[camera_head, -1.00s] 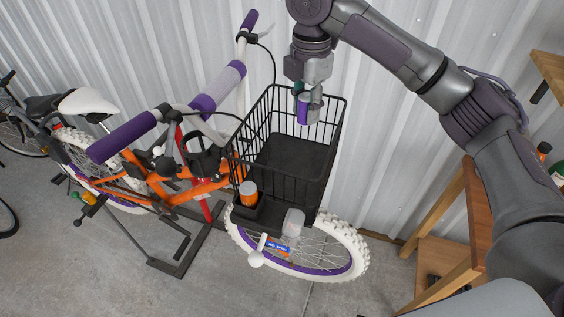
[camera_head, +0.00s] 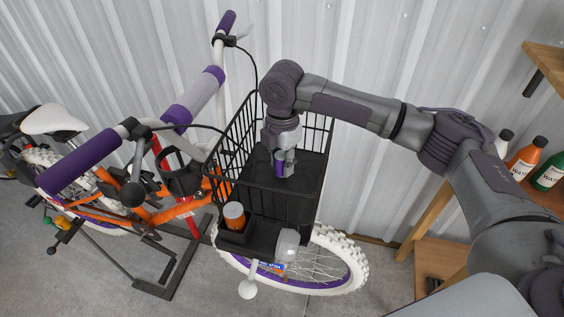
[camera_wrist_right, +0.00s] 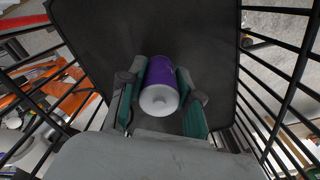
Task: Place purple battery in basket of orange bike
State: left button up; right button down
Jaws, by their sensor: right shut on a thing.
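The purple battery (camera_head: 279,168) is held upright in my right gripper (camera_head: 284,163), inside the black wire basket (camera_head: 313,193) on the front of the orange bike (camera_head: 168,212). In the right wrist view, the battery (camera_wrist_right: 160,78) shows its pale end between the two green-padded fingers of my right gripper (camera_wrist_right: 160,105). The dark basket floor (camera_wrist_right: 110,30) lies beyond it. I cannot tell whether the battery touches the floor. My left gripper is not in view.
Orange and green bottles (camera_head: 527,153) stand on a wooden bench at right. A corrugated wall (camera_head: 370,60) is behind.

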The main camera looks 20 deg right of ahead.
aim_at(282, 154)
jog(key=shift+f, duration=0.65)
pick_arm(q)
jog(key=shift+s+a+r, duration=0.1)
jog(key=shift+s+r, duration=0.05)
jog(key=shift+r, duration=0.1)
pick_arm(e)
jog(key=c, duration=0.8)
grip_release()
jog(key=shift+f, duration=0.1)
notch_tip(282, 154, up, 11)
jog(key=b, duration=0.3)
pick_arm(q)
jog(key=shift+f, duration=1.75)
pick_arm(e)
jog(key=shift+r, duration=0.65)
